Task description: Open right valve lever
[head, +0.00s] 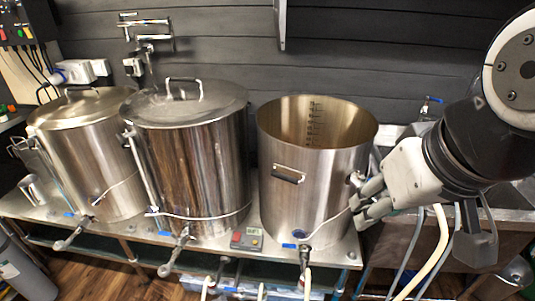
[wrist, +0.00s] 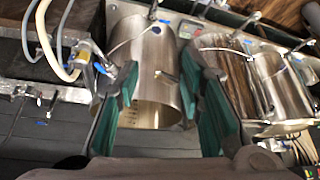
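The open right kettle (head: 312,190) stands on the metal bench. At its bottom front is a valve with a lever (head: 304,256), hanging over the bench edge. In the wrist view the kettle (wrist: 150,50) appears upside down, with its valve (wrist: 153,10) at the top edge. The valve is small, so I cannot tell its lever's exact position. My gripper (head: 366,205) is beside the kettle's right side, above and to the right of the front valve and apart from it. In the wrist view my gripper (wrist: 160,60) has its green-padded fingers wide apart, with nothing held.
Two lidded kettles (head: 190,150) (head: 85,150) stand to the left, each with its own front valve. A small grey control box (head: 247,240) sits on the bench between the middle and right kettles. Hoses (head: 435,250) hang at the right by the sink.

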